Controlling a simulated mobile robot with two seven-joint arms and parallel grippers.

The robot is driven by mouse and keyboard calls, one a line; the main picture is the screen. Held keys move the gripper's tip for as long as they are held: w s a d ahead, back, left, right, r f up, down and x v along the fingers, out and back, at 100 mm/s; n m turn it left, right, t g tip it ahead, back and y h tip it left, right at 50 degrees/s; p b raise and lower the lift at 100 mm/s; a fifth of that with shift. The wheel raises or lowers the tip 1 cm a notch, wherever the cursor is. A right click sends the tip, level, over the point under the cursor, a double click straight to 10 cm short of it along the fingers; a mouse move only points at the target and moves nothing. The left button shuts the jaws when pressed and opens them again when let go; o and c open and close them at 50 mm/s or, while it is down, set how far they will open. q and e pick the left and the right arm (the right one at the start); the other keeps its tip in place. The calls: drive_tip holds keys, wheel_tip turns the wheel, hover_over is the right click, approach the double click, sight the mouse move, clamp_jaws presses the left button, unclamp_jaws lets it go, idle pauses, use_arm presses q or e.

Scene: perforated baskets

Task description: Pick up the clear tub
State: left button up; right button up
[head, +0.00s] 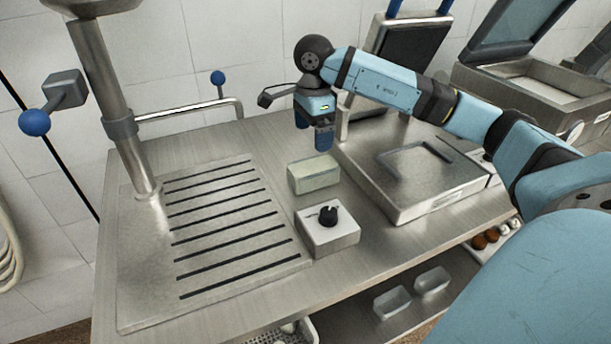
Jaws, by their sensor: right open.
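A pale, translucent tub (314,176) stands on the steel counter, between the slotted drain plate and the flat steel appliance. My right gripper (323,143) points down above the back of this tub, with a small gap seeming to show between them. It is open and looks empty, though its fingers overlap from this side. Two more clear tubs, one on the left (392,302) and one on the right (432,280), sit on the shelf below the counter. My left gripper is not in view.
A white control box with a black knob (328,229) stands just in front of the tub.

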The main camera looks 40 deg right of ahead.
sight(313, 164)
wheel_tip(313, 164, down, 5)
drive_tip(key=shift+f, duration=0.1)
drive_tip(key=shift+s+f+b, duration=0.2)
drive_tip(key=shift+f+b, duration=0.3)
drive_tip(key=shift+f, duration=2.2)
drive_tip(key=c, duration=1.2)
